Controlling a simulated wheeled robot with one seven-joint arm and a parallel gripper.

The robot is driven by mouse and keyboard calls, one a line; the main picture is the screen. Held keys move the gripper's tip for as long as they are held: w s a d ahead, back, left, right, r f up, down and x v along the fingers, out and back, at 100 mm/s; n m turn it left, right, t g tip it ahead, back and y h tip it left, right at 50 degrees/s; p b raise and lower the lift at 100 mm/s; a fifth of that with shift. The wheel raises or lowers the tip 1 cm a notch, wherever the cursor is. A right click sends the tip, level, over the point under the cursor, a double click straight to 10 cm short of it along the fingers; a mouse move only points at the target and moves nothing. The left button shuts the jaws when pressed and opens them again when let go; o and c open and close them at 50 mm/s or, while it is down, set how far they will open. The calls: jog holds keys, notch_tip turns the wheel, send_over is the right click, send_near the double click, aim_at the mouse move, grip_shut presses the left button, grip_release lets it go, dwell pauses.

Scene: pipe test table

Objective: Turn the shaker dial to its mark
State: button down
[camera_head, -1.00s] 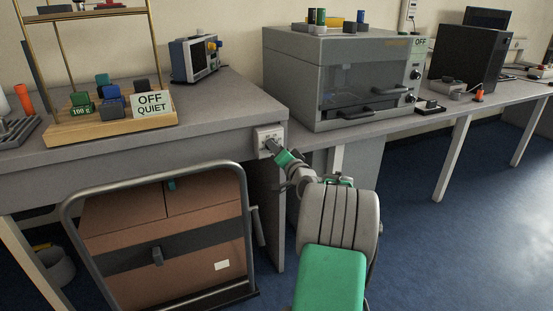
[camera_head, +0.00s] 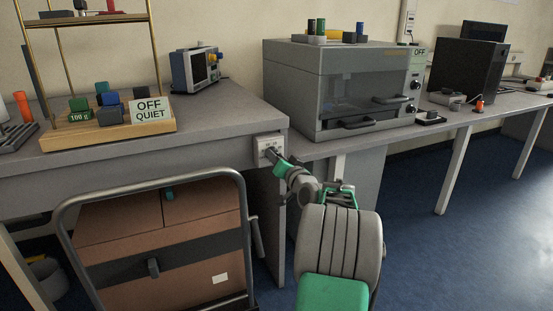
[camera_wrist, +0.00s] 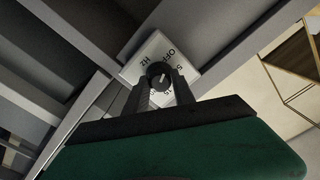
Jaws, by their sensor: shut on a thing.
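The shaker dial (camera_wrist: 159,76) is a round dark knob with a light pointer line on a pale plate (camera_wrist: 188,65). The plate carries the print "OFF", "5" and "Hz"; other print is partly hidden by the fingers. In the head view the plate (camera_head: 268,143) is fixed to the front of the left bench near its right corner. My gripper (camera_wrist: 160,83) is shut on the dial, one dark finger on each side. In the head view my gripper (camera_head: 274,155) reaches the plate from the lower right and covers the dial. Which mark is meant, I cannot tell.
A cart with brown boxes (camera_head: 160,240) stands left of my arm, its metal handle close by. A grey glass-fronted cabinet (camera_head: 340,85) stands right. Blue floor is free at right.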

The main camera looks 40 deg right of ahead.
jog(key=c, duration=1.1)
grip_release()
jog(key=shift+o, duration=0.2)
jog(key=p+v, duration=0.1)
jog(key=v, duration=0.7)
